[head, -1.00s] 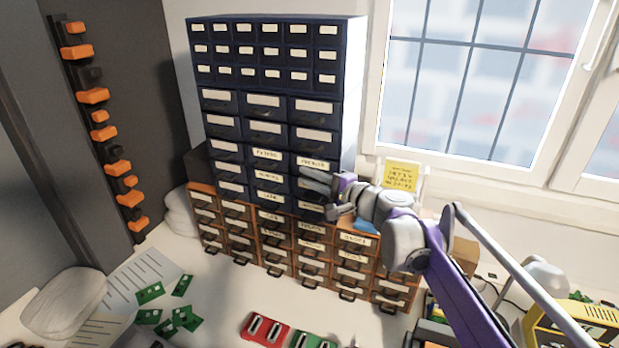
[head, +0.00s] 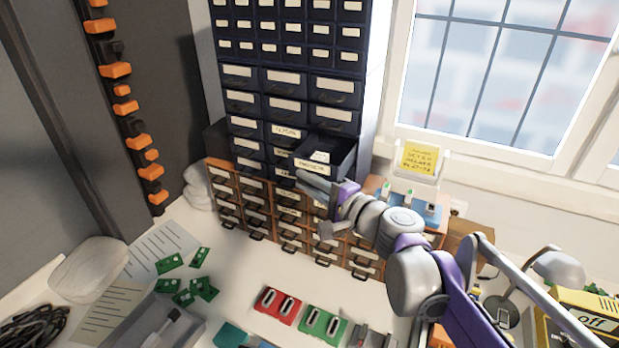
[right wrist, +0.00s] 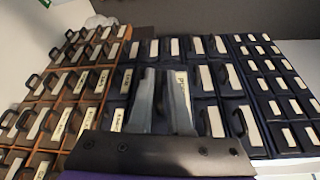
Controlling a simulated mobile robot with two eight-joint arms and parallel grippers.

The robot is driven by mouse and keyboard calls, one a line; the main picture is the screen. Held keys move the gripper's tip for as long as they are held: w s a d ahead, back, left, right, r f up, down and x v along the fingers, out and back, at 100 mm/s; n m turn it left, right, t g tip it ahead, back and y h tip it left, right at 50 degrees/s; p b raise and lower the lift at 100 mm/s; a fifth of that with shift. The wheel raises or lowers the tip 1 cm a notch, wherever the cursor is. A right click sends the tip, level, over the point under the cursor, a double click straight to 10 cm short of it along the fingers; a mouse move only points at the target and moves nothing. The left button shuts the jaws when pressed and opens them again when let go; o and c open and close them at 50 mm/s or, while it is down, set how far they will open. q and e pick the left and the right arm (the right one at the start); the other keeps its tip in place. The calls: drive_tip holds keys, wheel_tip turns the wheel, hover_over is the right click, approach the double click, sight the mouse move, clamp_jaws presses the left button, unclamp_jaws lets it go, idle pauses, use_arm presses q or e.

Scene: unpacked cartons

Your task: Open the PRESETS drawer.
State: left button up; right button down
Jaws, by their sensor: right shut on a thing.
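The PRESETS drawer (head: 333,157) is a dark drawer in the right column of the tall dark cabinet (head: 282,103). It stands pulled out, with its inside and something pale in it showing from above. My right gripper (head: 312,183) is at the drawer's front, shut on its handle, which the fingers mostly hide. In the right wrist view the two grey fingers (right wrist: 166,98) are in front of the drawer face, with its label (right wrist: 183,88) partly covered. My left gripper is in neither view.
Brown drawers (head: 285,228) stand below the dark cabinet. A yellow note (head: 419,158) stands to the right by the window. Red (head: 280,305) and green (head: 323,326) items, green boards (head: 170,263) and a grey tray (head: 150,322) lie on the white table.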

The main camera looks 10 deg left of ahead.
drive_tip(key=c, duration=0.9)
unclamp_jaws()
drive_tip(key=shift+w+d+f, duration=0.1)
drive_tip(key=shift+w+f, duration=0.1)
drive_tip(key=shift+s+r, duration=0.1)
drive_tip(key=v, duration=1)
drive_tip(key=shift+s+d, duration=0.15)
drive_tip(key=shift+d, duration=0.15)
drive_tip(key=s+d+f+n+g+h, duration=0.1)
drive_tip(key=s+d+f+n+h, duration=0.2)
drive_tip(key=s+d+f, duration=0.4)
drive_tip(key=s+d+f+n+g+h, duration=0.1)
drive_tip(key=s+d+f+n+h, duration=0.2)
drive_tip(key=s+d+f+h, duration=0.3)
drive_tip(key=s+d+f+n+g+h, duration=0.2)
drive_tip(key=s+d+f+h, duration=0.3)
drive_tip(key=d+f, duration=0.5)
drive_tip(key=shift+s+f+n+p, duration=0.4)
drive_tip(key=shift+s+f, duration=1)
drive_tip(key=shift+f, duration=0.25)
